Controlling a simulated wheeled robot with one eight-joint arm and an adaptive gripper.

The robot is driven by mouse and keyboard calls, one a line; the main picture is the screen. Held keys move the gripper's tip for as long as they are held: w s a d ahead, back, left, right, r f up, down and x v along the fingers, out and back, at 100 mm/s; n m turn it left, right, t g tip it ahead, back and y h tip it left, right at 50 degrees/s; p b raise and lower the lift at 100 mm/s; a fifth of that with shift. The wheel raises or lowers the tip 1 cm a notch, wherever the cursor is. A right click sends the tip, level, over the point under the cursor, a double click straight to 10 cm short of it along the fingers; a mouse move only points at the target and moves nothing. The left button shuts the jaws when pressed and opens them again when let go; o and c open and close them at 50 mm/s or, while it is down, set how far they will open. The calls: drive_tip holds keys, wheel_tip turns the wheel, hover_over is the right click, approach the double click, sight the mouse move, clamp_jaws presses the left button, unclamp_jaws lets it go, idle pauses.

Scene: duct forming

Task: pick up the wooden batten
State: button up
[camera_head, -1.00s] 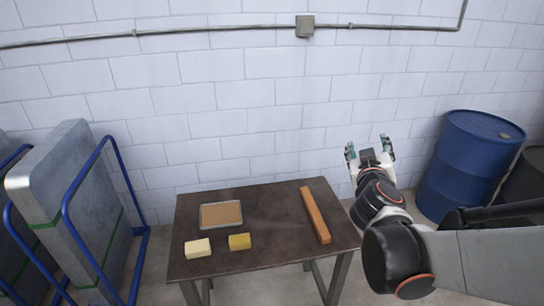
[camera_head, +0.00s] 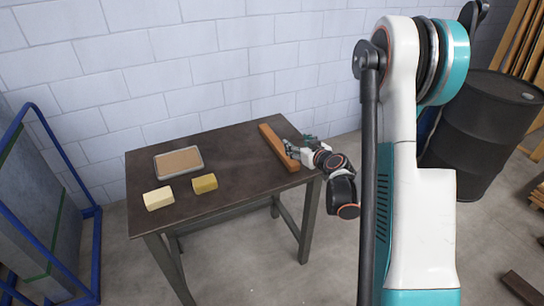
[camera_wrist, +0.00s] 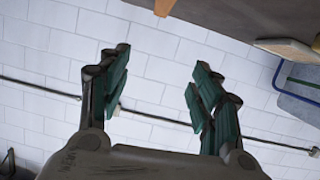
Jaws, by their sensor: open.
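The wooden batten (camera_head: 279,148) is a long orange-brown bar lying near the right edge of the dark table (camera_head: 225,150). In the wrist view only its end (camera_wrist: 164,7) shows, at the top edge beyond the fingers. My gripper (camera_head: 298,146) is just right of the batten in the head view, with its green fingers close to the bar. I cannot tell whether they touch it. In the wrist view the fingers (camera_wrist: 158,85) are spread wide with nothing between them.
A shallow tray (camera_head: 179,162) with a tan surface, a cream block (camera_head: 158,198) and a yellow block (camera_head: 204,184) are on the table's left half. A blue-framed cart (camera_head: 92,213) stands at left. A dark barrel (camera_head: 482,130) is at right. The table's middle is clear.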

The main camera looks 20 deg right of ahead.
drive_tip(key=g, duration=0.1)
approach(291, 161)
drive_tip(key=shift+w+r+m+b, duration=0.15)
drive_tip(key=shift+w+r+b, duration=0.1)
drive_tip(key=shift+w+r, duration=0.3)
drive_tip(key=shift+w+r+m+b, duration=0.2)
drive_tip(key=shift+w+r, duration=0.2)
drive_tip(key=shift+w, duration=0.3)
drive_tip(key=x, duration=0.7)
drive_tip(key=shift+w+f+b, duration=0.25)
drive_tip(key=shift+w+b, duration=0.05)
drive_tip(key=shift+b, duration=0.1)
drive_tip(key=shift+b+x, duration=1.15)
drive_tip(key=shift+x, duration=1.75)
drive_tip(key=shift+d, duration=0.15)
drive_tip(key=c, duration=1.3)
